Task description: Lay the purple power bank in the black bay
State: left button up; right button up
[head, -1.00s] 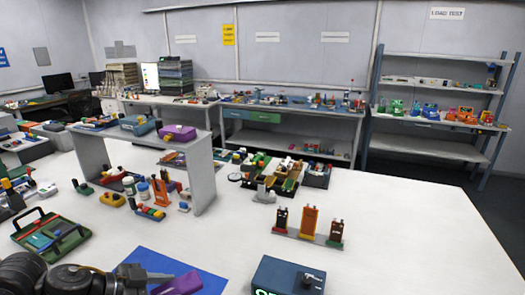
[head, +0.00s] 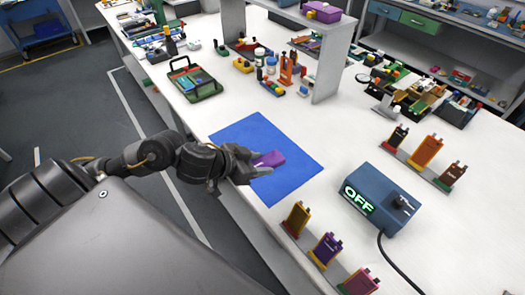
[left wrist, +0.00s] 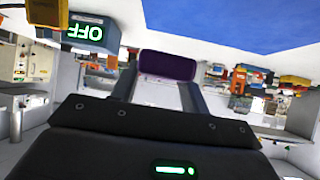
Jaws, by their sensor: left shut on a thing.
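My left gripper (head: 254,163) is shut on the purple power bank (head: 268,159), over the blue mat (head: 243,133). I cannot tell whether the bank touches the mat. In the left wrist view the bank (left wrist: 167,66) sits between the fingertips, with the blue mat (left wrist: 225,20) beyond it. No bay shows clearly as the black one. A compartment tray with dark parts (head: 410,96) stands behind, its inside too small to make out. My right gripper is not in view.
A blue box lit OFF (head: 375,197) with a cable stands right of the mat. Racks of upright coloured cells stand behind it (head: 426,152) and at the front edge (head: 325,250). White table between is clear.

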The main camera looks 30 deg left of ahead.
aim_at(267, 149)
pick_arm(q)
jog(key=shift+w+a+r+n+y, duration=0.3)
jog(key=shift+w+a, duration=0.15)
jog(key=shift+a, duration=0.05)
jog(key=shift+w+a+n+y, duration=0.2)
jog(key=shift+a+n+y, duration=0.1)
jog(key=shift+a, duration=0.1)
jog(key=w+a+f+b, duration=0.1)
jog(key=w+a+f, duration=0.1)
jog(key=w+f, duration=0.1)
jog(key=w+a+f+b, duration=0.1)
jog(key=w+a+f, duration=0.1)
jog(key=w, duration=0.2)
jog(key=w+a+f+b, duration=0.1)
jog(key=w+a+f, duration=0.2)
jog(key=shift+w+f, duration=0.3)
jog(key=shift+w, duration=0.05)
jog(key=shift+w+a+f, duration=0.2)
jog(key=shift+w+f, duration=0.2)
jog(key=shift+f, duration=0.2)
jog(key=shift+w+f, duration=0.1)
jog(key=shift+f, duration=1.5)
